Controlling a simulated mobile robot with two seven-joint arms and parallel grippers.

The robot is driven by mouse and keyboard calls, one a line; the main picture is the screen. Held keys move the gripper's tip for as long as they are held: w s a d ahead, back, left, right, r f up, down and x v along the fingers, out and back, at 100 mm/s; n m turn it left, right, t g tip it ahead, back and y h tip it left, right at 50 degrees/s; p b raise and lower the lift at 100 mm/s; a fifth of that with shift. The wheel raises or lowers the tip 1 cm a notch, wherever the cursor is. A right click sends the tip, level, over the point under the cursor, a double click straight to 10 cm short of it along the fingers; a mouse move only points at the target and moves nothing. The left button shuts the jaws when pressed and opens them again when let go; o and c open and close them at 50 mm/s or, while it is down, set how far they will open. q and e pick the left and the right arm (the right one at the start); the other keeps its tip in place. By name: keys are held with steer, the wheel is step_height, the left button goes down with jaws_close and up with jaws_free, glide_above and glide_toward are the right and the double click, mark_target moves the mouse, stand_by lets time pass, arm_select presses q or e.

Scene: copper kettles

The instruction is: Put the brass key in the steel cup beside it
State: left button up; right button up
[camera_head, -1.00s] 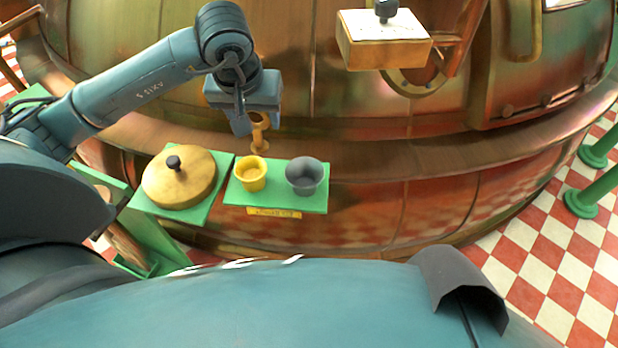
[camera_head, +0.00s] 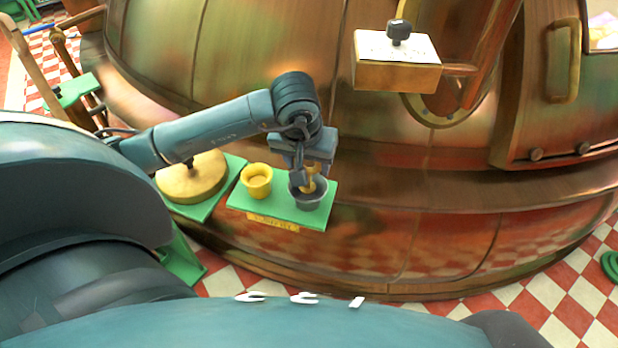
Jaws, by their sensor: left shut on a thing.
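My left gripper (camera_head: 303,180) points down over the grey steel cup (camera_head: 309,200) and is shut on the brass key (camera_head: 310,171). The key's lower end is at the cup's mouth, and the gripper hides part of the cup's far rim. I cannot tell how deep the key reaches. The steel cup stands upright on the right part of a green shelf (camera_head: 240,203). My right gripper is not in view.
A yellow cup (camera_head: 257,181) stands left of the steel cup on the same shelf. A round wooden lid (camera_head: 190,182) lies on a green stand further left, partly behind my arm. A wooden box with a dark knob (camera_head: 397,62) juts out above right. The large copper kettle (camera_head: 420,210) curves behind the shelf.

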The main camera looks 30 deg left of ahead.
mark_target(307, 187)
arm_select(q)
step_height(307, 187, down, 3)
steer(key=shift+f+b, duration=0.1)
steer(key=shift+b, duration=0.2)
steer(key=shift+f, duration=0.35)
steer(key=shift+f, duration=0.25)
steer(key=o, duration=1.1)
